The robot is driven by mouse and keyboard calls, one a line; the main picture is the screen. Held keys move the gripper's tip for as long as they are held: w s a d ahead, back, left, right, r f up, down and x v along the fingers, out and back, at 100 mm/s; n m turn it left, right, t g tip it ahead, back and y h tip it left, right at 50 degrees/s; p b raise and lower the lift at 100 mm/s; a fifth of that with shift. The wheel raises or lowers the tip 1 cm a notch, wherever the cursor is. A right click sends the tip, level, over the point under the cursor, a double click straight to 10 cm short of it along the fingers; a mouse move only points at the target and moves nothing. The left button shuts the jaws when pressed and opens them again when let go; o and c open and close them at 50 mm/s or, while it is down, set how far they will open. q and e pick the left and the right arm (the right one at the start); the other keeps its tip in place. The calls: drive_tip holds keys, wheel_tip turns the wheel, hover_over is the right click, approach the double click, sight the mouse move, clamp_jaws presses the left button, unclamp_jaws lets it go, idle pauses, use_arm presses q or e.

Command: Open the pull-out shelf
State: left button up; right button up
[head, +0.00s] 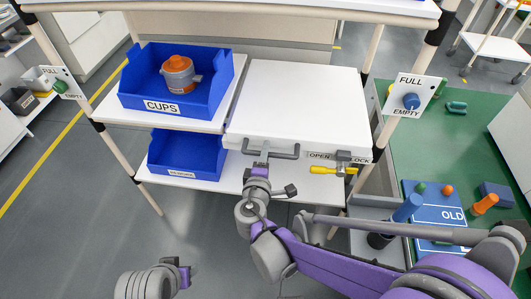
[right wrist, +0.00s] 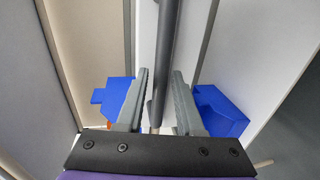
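The white pull-out shelf (head: 298,98) sits in the rack at the centre of the head view. A dark grey bar handle (head: 284,155) is on its front edge. My right gripper (head: 261,163) is at the handle's left part.
A blue CUPS bin (head: 212,98) with an orange-grey part (head: 178,75) stands left of the shelf, and another blue bin (head: 187,155) is below. A FULL/EMPTY sign (head: 409,83) is on the right post. A green table (head: 465,135) with parts stands at right.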

clamp_jaws()
idle(1.2)
